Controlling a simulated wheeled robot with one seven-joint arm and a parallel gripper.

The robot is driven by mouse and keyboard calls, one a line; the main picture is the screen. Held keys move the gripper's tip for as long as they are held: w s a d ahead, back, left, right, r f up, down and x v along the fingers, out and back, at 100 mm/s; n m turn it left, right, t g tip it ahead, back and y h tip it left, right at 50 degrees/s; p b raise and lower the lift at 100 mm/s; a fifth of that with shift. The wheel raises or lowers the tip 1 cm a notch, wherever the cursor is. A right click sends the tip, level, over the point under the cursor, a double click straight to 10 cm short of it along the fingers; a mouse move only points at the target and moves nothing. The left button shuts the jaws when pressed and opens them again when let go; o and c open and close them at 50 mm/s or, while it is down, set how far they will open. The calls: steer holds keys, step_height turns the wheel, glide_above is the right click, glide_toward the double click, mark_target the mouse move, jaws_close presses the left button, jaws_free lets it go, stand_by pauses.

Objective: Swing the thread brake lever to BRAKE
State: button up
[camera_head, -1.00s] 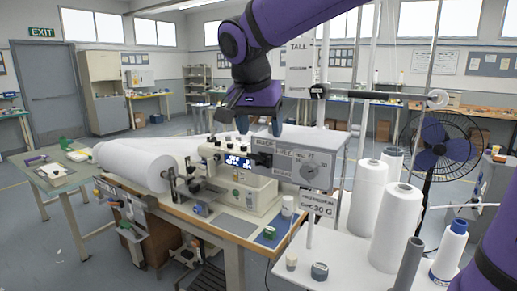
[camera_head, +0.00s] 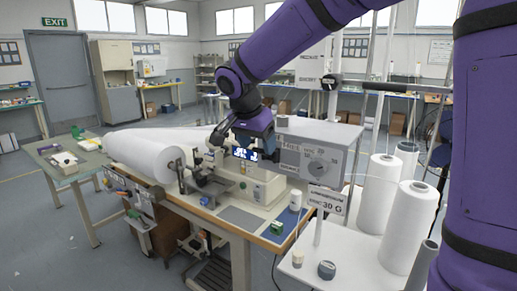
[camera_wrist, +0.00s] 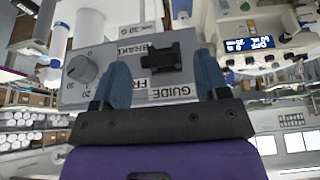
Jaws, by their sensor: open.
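The thread brake lever (camera_wrist: 168,60) is a short black handle on the face of a grey box (camera_wrist: 103,52), seen in the wrist view beside the labels BRAKE (camera_wrist: 133,50), FREE (camera_wrist: 145,84) and GUIDE (camera_wrist: 172,95). Which label it points to is unclear. My gripper (camera_wrist: 162,66) is open, its blue fingers on either side of the lever, apart from each other; contact cannot be told. In the head view my gripper (camera_head: 258,148) is at the left end of the grey box (camera_head: 335,140), where it hides the lever.
The sewing machine (camera_head: 262,190) with its lit display stands just left of the box. White thread cones (camera_head: 378,195) stand to the right. A white fabric roll (camera_head: 140,153) lies at the left. A dial (camera_head: 317,169) sits on the box face.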

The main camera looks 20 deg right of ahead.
steer(key=shift+x, duration=0.95)
jaws_close()
